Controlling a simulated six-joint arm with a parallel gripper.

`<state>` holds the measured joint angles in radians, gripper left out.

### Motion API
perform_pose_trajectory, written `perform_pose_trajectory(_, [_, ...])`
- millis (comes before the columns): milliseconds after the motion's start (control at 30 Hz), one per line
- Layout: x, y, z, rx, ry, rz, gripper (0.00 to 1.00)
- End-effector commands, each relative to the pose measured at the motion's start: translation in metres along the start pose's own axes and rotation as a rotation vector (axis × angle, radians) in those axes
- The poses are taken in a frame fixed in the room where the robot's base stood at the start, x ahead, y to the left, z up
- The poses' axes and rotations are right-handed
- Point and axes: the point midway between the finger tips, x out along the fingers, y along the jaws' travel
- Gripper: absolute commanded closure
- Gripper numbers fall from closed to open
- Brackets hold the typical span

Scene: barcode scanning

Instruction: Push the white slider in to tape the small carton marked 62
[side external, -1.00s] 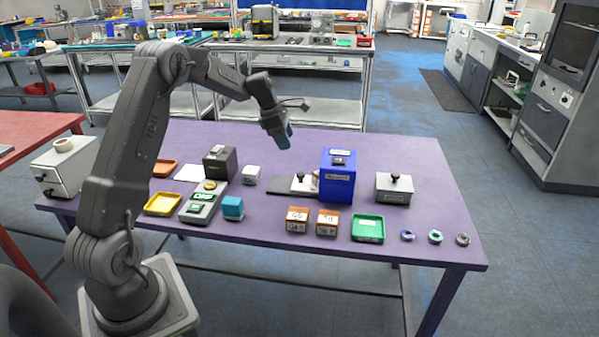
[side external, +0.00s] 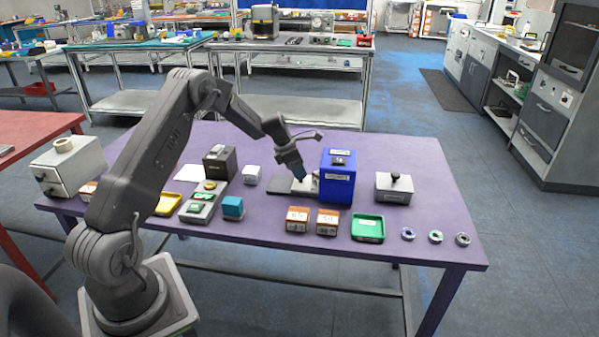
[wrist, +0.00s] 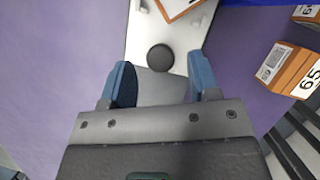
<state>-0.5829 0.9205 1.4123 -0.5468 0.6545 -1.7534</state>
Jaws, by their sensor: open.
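The white slider (wrist: 190,35) lies on the grey base plate (side external: 262,194), left of the blue taping box (side external: 345,190). In the wrist view its round black knob (wrist: 160,58) shows between my fingertips. A small orange carton with a white top (wrist: 180,6) sits at the slider's far end, partly cut off. Its number cannot be read. My gripper (wrist: 162,80) is open, with one blue fingertip to each side of the knob; contact cannot be told. In the side view my gripper (side external: 299,177) is low over the slider and hides much of it.
Two orange cartons (side external: 297,224) (side external: 327,225) and a green tray (side external: 367,232) stand in front of the blue box. A grey block with a knob (side external: 394,190) is to its right. A black scanner unit (side external: 219,163) and white cube (side external: 251,176) stand left.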

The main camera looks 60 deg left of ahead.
Motion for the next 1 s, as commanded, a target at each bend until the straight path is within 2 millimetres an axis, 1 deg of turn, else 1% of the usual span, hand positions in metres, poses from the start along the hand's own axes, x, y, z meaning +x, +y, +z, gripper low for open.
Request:
perform_pose_trajectory(33, [0.006, 0.0, 0.0, 0.0, 0.001, -0.001, 0.44])
perform_pose_trajectory(133, [0.013, 0.0, 0.0, 0.0, 0.0, -0.001, 0.44])
perform_pose_trajectory(467, [0.017, 0.0, 0.0, 0.0, -0.001, 0.0, 0.44])
perform_pose_trajectory(567, [0.017, 0.0, 0.0, 0.0, 0.0, 0.0, 0.52])
perform_pose_trajectory(1000, [0.016, 0.0, 0.0, 0.0, 0.0, 0.0, 0.94])
